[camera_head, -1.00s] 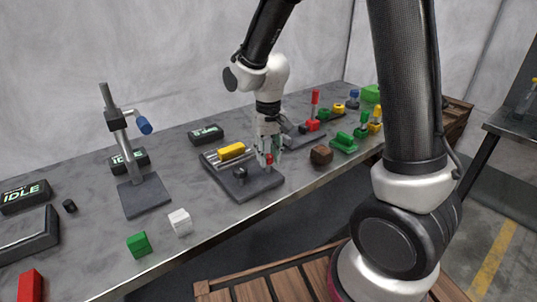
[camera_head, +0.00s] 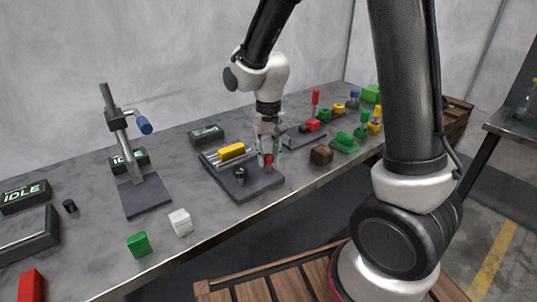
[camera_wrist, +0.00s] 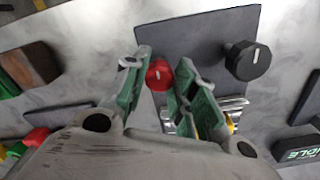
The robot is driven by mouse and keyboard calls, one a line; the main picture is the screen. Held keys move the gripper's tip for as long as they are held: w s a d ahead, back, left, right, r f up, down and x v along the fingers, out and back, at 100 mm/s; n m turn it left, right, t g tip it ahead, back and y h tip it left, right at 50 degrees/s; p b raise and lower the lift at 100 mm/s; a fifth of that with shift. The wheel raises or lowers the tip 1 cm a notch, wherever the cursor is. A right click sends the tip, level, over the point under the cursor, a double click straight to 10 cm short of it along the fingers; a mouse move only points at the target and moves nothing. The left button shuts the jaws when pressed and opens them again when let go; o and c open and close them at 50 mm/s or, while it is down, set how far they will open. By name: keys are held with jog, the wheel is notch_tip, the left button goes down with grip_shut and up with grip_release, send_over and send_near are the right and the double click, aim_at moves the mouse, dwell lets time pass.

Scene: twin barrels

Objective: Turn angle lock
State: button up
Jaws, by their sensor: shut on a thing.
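A red knob (camera_head: 268,159) with a light mark on its top stands on a dark base plate (camera_head: 262,187). It also shows in the wrist view (camera_wrist: 159,75), between the green fingers of my gripper (camera_wrist: 160,68). My gripper (camera_head: 268,157) points down over the plate and is shut on the red knob. A black knob (camera_head: 240,173) with a white line on top stands on the same plate; it shows apart from the fingers in the wrist view (camera_wrist: 248,60). A yellow cylinder (camera_head: 231,151) lies by metal rails on the plate. I cannot tell which part bears the angle lock's name.
A brown block (camera_head: 321,155) stands to the right of the plate, with green, red and yellow parts beyond. A clamp stand (camera_head: 136,160) is at left. White (camera_head: 180,222) and green (camera_head: 139,245) cubes lie near the front edge. A display box (camera_head: 206,133) stands behind.

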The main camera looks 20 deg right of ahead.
aim_at(270, 157)
jog(key=o, duration=1.1)
jog(key=shift+c, duration=0.2)
notch_tip(270, 157, up, 12)
jog(key=s+d+r+n+t, duration=0.1)
jog(key=s+d+r+t, duration=0.1)
jog(key=s+d, duration=0.5)
jog(key=s+d+r+n+t, duration=0.1)
jog(key=s+d+r, duration=0.3)
jog(key=s+d, duration=0.4)
jog(key=s+t, duration=0.1)
jog(key=s, duration=0.3)
jog(key=shift+r, duration=0.35)
